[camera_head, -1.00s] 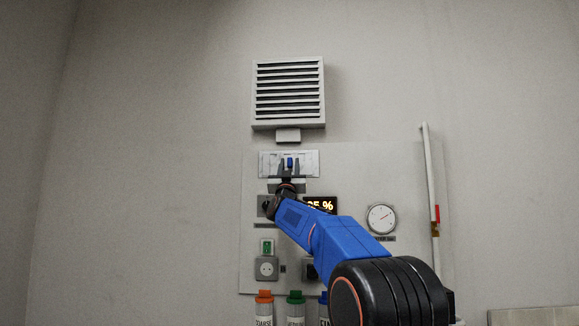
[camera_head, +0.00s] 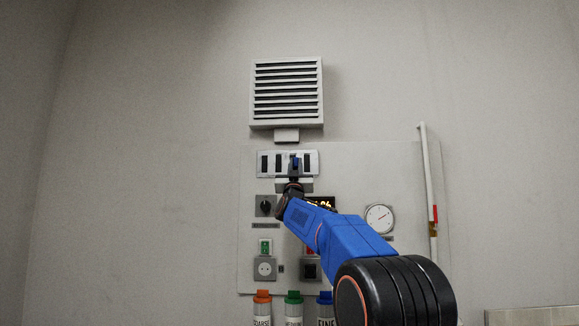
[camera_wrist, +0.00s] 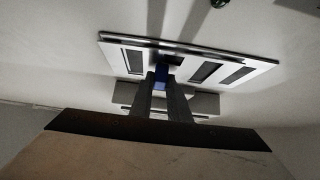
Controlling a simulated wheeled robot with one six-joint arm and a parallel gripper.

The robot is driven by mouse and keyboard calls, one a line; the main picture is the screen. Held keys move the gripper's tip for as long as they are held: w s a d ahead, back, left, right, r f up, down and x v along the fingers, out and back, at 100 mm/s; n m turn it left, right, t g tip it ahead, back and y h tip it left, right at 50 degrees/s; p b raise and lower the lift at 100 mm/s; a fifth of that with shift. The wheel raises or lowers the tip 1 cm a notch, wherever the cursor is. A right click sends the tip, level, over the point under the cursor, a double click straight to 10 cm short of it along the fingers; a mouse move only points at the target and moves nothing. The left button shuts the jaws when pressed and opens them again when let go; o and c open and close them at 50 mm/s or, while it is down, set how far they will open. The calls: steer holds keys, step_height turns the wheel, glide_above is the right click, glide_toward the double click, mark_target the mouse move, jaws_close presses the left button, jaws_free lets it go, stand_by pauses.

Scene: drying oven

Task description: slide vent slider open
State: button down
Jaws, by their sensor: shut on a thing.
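The vent slider is a pale plate (camera_head: 269,154) on the wall panel, with several dark upright slots showing in it. Its blue knob (camera_head: 295,161) is right of the plate's middle in the head view. My gripper (camera_head: 295,166) comes from below and is shut on the knob. In the wrist view the knob (camera_wrist: 161,75) sits between the two fingertips (camera_wrist: 160,84), in front of the plate (camera_wrist: 222,71) with its dark slots. The fingers hide part of the knob and plate.
A louvred vent (camera_head: 287,93) is above the plate. Below are a black rotary knob (camera_head: 265,206), a partly hidden lit display (camera_head: 321,203), a green switch (camera_head: 265,247) and a socket (camera_head: 265,268). A dial gauge (camera_head: 379,219) and a vertical pipe (camera_head: 429,180) are at right.

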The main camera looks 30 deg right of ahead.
steer(key=shift+d, duration=0.1)
steer(key=c, duration=1.7)
jaws_free()
steer(key=shift+s+d, duration=0.15)
steer(key=v, duration=1.7)
steer(key=shift+s+f, duration=0.1)
steer(key=shift+f, duration=0.05)
